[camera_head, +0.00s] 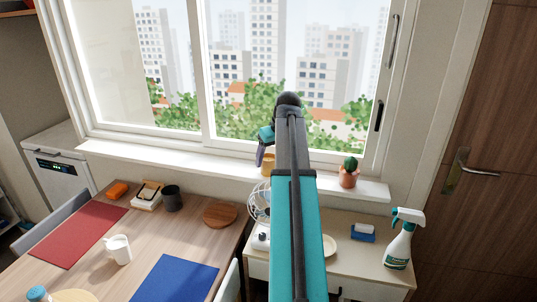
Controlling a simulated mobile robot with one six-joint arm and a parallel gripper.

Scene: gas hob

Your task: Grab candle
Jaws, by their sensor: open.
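A small tan-yellow object, which looks like the candle (268,165), stands on the white window sill (215,163). My arm hides part of its right side. My gripper (261,156) hangs at the end of my teal and black arm, pointing down just left of and above this object in the picture. Its jaws are open and seem empty, though they are small and partly turned away. I cannot tell whether the gripper touches the object.
A potted cactus (349,173) stands on the sill to the right. Below are a white fan (258,205), a spray bottle (403,238) and a blue box (362,234). A wooden table (150,235) holds a dark cup (172,198) and a white mug (118,249). The sill's left stretch is clear.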

